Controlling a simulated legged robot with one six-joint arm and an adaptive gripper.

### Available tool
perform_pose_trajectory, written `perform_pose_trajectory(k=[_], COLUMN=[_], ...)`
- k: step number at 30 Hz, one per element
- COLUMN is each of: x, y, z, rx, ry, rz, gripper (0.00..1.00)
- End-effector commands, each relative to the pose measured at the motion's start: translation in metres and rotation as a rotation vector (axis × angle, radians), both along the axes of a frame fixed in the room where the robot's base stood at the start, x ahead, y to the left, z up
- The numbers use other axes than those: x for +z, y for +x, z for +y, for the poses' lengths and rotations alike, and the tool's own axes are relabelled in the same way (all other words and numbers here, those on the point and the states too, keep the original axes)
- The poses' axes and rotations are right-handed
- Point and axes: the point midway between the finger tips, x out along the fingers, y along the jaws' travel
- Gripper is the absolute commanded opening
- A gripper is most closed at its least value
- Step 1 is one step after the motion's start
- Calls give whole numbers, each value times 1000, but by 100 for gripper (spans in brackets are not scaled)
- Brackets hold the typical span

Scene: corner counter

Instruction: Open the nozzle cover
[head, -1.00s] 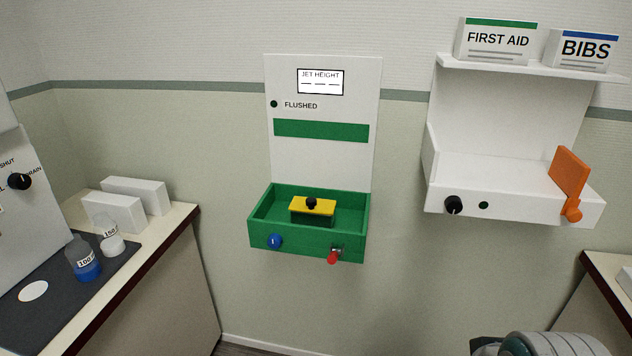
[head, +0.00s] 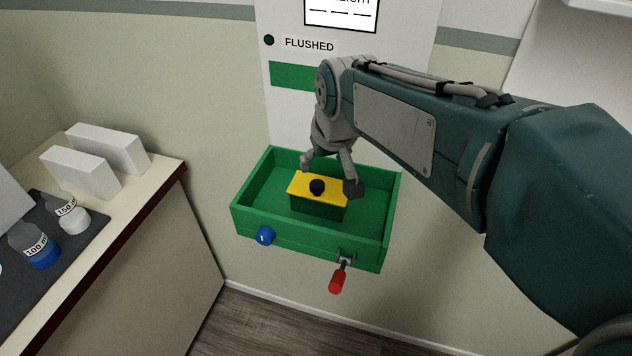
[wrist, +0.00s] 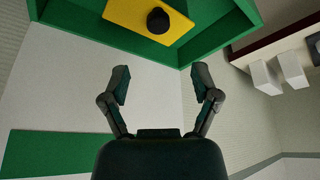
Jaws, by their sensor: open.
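The nozzle cover is a yellow lid (head: 300,187) with a black knob (head: 317,186), on a small green block inside the green wall tray (head: 242,220). The lid lies flat and closed. My gripper (head: 330,177) is open and empty, pointing down above the back of the tray, behind the lid as the head view shows it. In the wrist view, my gripper (wrist: 163,82) has its two fingers spread apart.
A blue button (head: 265,236) and a red-tipped lever (head: 337,281) are on the tray's front. The white panel (head: 285,125) stands behind my gripper. A counter (head: 150,180) with white boxes (head: 108,148) and a blue-filled bottle (head: 37,248) is at left.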

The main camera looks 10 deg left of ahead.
Motion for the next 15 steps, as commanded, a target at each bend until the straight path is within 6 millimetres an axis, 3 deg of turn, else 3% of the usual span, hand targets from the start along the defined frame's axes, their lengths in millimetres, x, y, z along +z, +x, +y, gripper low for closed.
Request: perform_pose_trajectory(k=[15], x=[-79], y=[26], z=[18], rx=[-1], ry=[-3], rz=[4], gripper=[79])
